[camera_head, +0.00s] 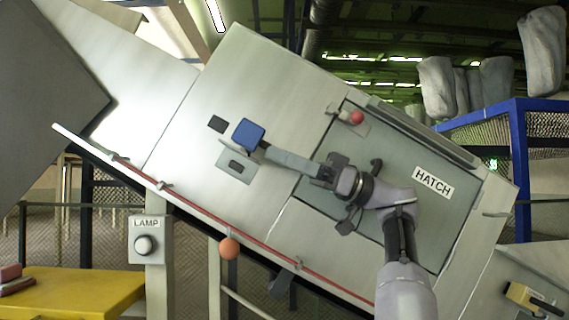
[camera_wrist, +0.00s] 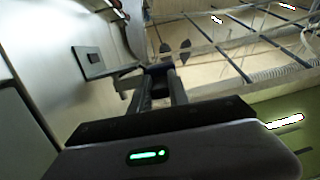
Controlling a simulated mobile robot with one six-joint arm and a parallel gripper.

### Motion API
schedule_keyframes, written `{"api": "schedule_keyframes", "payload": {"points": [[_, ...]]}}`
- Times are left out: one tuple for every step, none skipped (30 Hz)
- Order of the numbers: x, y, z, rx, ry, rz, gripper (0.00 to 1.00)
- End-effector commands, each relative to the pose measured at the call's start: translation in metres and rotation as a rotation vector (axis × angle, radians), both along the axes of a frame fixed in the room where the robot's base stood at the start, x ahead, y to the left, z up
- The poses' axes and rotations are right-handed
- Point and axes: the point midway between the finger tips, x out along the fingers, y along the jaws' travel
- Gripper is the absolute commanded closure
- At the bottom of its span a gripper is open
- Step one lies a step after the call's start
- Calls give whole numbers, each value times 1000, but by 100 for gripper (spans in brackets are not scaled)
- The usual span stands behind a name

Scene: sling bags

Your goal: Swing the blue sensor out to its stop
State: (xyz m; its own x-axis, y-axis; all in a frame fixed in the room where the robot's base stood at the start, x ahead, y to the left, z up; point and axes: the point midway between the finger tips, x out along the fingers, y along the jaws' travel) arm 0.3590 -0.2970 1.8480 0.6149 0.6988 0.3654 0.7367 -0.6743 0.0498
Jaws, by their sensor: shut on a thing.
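The blue sensor (camera_head: 248,134) is a small block standing off the pale tilted panel in the head view. A grey plate (camera_head: 236,164) with a dark slot is on the panel just below it, and a short bracket seems to link the two. My gripper (camera_head: 266,149) reaches in from the right, its fingertips at the sensor's lower right side. In the wrist view, the fingers (camera_wrist: 160,80) are closed on the dark blue sensor (camera_wrist: 159,68), which they partly hide. The plate (camera_wrist: 95,60) shows to the left there. The stop cannot be made out with certainty.
A dark pad (camera_head: 217,124) lies left of the sensor. A HATCH panel (camera_head: 433,181) with a red knob (camera_head: 357,117) is under my arm. A red rail (camera_head: 205,214) runs along the lower edge, an orange ball (camera_head: 229,248) below it. A LAMP box (camera_head: 150,239) stands lower left.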

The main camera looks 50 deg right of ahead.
Motion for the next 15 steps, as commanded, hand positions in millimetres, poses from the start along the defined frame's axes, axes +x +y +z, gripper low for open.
{"api": "schedule_keyframes", "payload": {"points": [[-1, 2, 2, -3, -4, 1, 100], [-1, 2, 2, -3, -4, 2, 100], [-1, 2, 2, -3, -5, 3, 100], [-1, 2, 2, -3, -5, 3, 100], [-1, 3, 2, -3, -5, 3, 100], [-1, 3, 2, -3, -5, 3, 100], [-1, 3, 2, -3, -5, 3, 100], [-1, 3, 3, -3, -5, 3, 100], [-1, 3, 3, -4, -5, 3, 100], [-1, 3, 3, -4, -5, 3, 100], [-1, 3, 3, -4, -5, 3, 100], [-1, 3, 3, -4, -5, 3, 100], [-1, 3, 3, -4, -5, 3, 72], [-1, 3, 3, -4, -5, 3, 66], [-1, 3, 2, -3, -5, 3, 59]]}}
